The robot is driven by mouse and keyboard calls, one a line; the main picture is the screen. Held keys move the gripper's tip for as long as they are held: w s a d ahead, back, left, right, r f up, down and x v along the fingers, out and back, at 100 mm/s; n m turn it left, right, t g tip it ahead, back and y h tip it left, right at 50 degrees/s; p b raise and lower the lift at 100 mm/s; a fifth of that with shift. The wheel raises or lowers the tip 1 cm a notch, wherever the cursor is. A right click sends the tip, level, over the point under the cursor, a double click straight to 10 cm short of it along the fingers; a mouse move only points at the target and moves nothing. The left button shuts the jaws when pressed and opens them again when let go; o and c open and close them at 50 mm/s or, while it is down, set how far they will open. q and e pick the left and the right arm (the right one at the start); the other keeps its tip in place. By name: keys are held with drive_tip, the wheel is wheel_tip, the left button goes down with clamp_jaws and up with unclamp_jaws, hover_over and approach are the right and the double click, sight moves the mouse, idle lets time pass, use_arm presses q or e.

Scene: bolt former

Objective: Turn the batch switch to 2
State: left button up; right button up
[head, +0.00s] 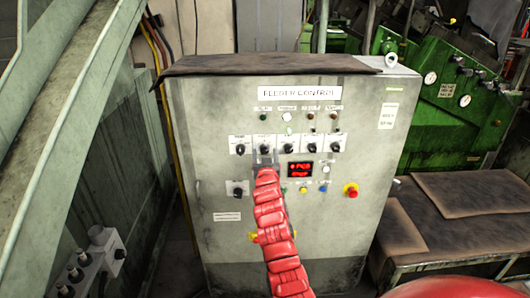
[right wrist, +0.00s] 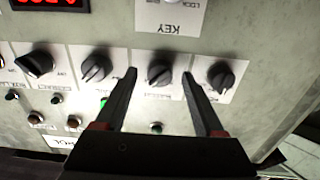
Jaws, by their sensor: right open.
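The grey feeder control cabinet (head: 340,215) carries a row of black rotary switches on white plates. Their labels are too small or blurred to read, so I cannot tell which is the batch switch. My right gripper (head: 264,160) is at the second switch from the left (head: 264,145), partly covering its plate. In the right wrist view, which is upside down, the open fingers (right wrist: 160,76) point at the panel with that switch (right wrist: 160,68) showing between their tips. Contact with it cannot be made out. My left gripper is not in view.
Neighbouring switches (right wrist: 95,66) (right wrist: 221,76) sit close on both sides of the fingers. A red display (head: 300,169), small buttons and a red emergency stop (head: 351,190) are lower on the panel. A key switch (head: 238,190) sits lower left. Green machinery (head: 450,110) stands right.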

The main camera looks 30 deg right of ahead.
drive_tip(key=shift+w+d, duration=0.2)
drive_tip(key=shift+w, duration=0.1)
clamp_jaws()
